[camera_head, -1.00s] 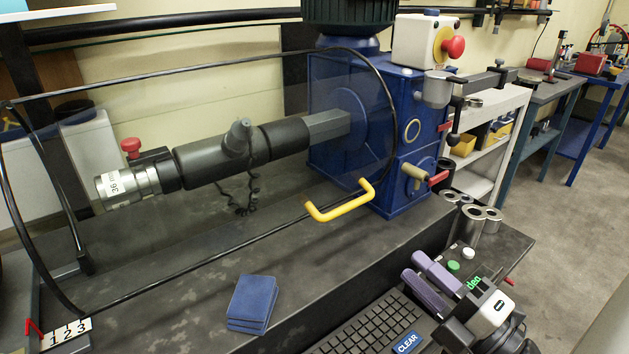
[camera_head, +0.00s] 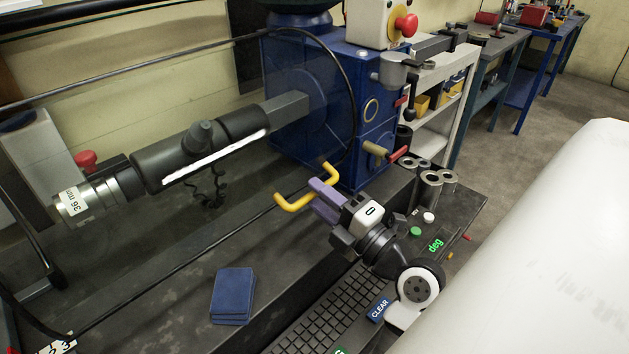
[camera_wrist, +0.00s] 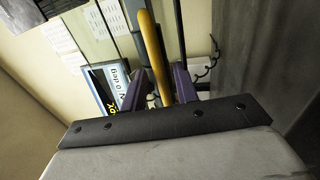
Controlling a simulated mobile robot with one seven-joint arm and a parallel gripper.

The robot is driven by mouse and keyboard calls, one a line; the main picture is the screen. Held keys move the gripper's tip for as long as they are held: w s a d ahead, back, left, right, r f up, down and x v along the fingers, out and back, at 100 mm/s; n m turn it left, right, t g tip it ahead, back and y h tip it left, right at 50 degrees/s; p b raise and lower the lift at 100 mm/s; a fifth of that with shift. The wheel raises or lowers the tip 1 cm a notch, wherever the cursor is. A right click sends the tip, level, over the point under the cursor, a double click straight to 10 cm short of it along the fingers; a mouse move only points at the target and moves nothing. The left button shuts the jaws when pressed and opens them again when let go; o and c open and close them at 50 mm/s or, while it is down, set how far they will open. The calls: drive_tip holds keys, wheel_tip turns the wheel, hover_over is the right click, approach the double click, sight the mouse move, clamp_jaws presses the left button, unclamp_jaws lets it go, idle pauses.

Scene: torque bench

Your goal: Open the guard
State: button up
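The guard is a clear curved cover with a black rim (camera_head: 252,218), standing down over the tool and shaft. Its yellow U-shaped handle (camera_head: 293,203) is on the lower front edge, near the blue gearbox. My gripper (camera_head: 317,194), with purple fingers, is at the handle's right side in the head view. In the wrist view, the yellow handle (camera_wrist: 153,50) runs between the two parted fingers of my gripper (camera_wrist: 159,85). A gap shows beside the bar, so the fingers look open around it. Exact contact is too small to tell.
The blue gearbox (camera_head: 335,115) stands behind the handle. Metal sockets (camera_head: 432,185) stand at the right. A keyboard (camera_head: 325,310) lies below my gripper, and a stack of blue pads (camera_head: 233,293) sits on the bench. A white surface fills the lower right.

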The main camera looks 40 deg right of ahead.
drive_tip(key=shift+x, duration=0.8)
drive_tip(key=shift+c, duration=0.4)
clamp_jaws()
